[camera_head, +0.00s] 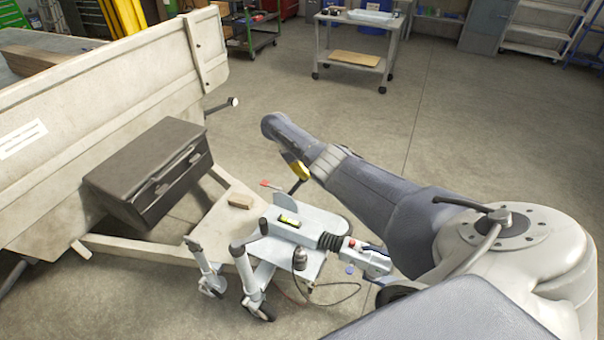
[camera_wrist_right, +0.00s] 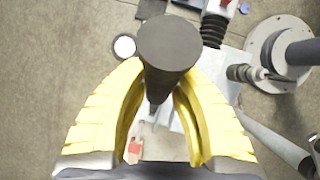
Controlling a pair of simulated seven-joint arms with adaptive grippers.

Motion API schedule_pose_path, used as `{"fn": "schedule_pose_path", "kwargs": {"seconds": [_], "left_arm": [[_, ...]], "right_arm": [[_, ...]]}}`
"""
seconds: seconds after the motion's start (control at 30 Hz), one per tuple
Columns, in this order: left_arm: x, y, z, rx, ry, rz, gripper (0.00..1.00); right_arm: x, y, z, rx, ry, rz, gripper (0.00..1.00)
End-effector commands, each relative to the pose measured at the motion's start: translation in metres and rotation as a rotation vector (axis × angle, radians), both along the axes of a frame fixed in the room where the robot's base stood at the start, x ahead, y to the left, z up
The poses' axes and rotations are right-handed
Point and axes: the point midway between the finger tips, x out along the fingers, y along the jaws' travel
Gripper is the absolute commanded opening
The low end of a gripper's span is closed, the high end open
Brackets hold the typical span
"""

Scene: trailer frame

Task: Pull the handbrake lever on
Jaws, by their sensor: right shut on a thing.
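The handbrake lever (camera_head: 295,187) is a dark rod on the trailer's drawbar, tilted up and to the right in the head view. Its round black end (camera_wrist_right: 168,44) fills the upper middle of the right wrist view. My right gripper (camera_head: 300,171) has yellow fingers and is shut on the lever near its upper end. In the right wrist view the fingers (camera_wrist_right: 163,72) curve around both sides of the dark grip. The lever's lower end is partly hidden by the coupling parts. My left gripper is not in view.
The grey coupling plate (camera_head: 318,222) carries a black bellows (camera_head: 330,241) and hitch head (camera_head: 372,262). A jockey wheel post (camera_head: 243,268) stands in front. A dark toolbox (camera_head: 150,165) and the trailer side (camera_head: 110,95) lie left.

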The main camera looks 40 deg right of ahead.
Motion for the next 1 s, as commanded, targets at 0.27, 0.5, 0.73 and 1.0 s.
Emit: {"fn": "schedule_pose_path", "kwargs": {"seconds": [0.27,0.5,0.73,1.0], "left_arm": [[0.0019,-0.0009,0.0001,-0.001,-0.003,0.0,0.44],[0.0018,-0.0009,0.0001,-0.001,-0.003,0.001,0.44],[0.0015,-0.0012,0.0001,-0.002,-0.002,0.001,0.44],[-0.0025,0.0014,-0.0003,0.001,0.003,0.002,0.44]], "right_arm": [[0.0002,-0.0015,0.0011,0.0,0.002,-0.006,0.0],[0.0001,-0.0013,0.0009,0.0,0.002,-0.005,0.29],[-0.0007,-0.002,0.0006,-0.001,0.004,-0.006,0.54],[-0.0007,-0.0019,0.0015,-0.002,0.006,-0.005,0.54]]}}
